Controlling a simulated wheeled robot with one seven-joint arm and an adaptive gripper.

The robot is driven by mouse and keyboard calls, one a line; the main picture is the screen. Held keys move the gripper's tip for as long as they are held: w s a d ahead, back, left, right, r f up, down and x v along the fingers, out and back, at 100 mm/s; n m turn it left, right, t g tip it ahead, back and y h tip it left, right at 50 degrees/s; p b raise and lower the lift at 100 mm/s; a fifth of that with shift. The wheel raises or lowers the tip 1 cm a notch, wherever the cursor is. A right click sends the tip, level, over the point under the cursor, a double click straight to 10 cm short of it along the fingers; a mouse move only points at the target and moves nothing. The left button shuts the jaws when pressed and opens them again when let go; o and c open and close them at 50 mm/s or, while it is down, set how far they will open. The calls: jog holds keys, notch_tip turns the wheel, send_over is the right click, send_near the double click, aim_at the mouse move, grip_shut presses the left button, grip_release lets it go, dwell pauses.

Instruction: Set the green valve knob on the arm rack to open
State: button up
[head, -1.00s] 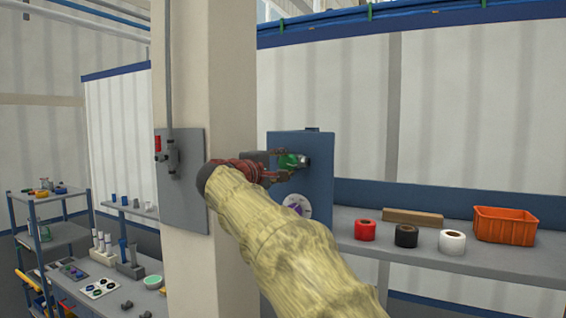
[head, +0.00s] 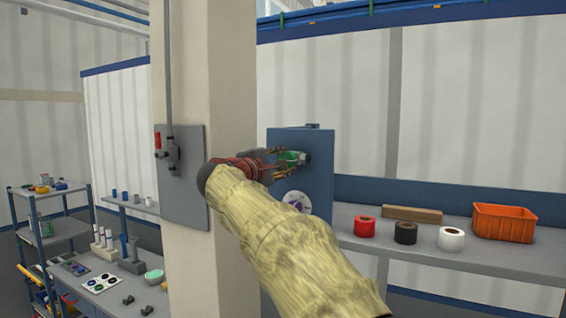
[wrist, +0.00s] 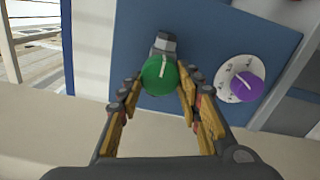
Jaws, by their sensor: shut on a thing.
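The green valve knob (wrist: 160,76) sits on a grey fitting on the blue panel (wrist: 205,30). A pale line on its face runs nearly upright in the wrist view, leaning slightly right at the top. In the head view the knob (head: 290,157) shows between my fingers. My gripper (wrist: 160,90) is shut on the knob, with one finger on each side. My fingertips also show at the knob in the head view (head: 284,160). The arm hides part of the panel (head: 322,180) there.
A purple knob (wrist: 247,84) on a white marked dial sits right of the green knob. A shelf (head: 375,243) holds red, black and white rolls and an orange bin (head: 504,222). A beige column (head: 205,80) with a grey switch plate (head: 184,195) stands left.

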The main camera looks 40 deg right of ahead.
jog(key=o, duration=1.1)
jog(key=shift+o, duration=0.2)
jog(key=shift+a, duration=0.1)
jog(key=v, duration=1.1)
jog(key=shift+a, duration=0.4)
jog(key=shift+s, duration=0.1)
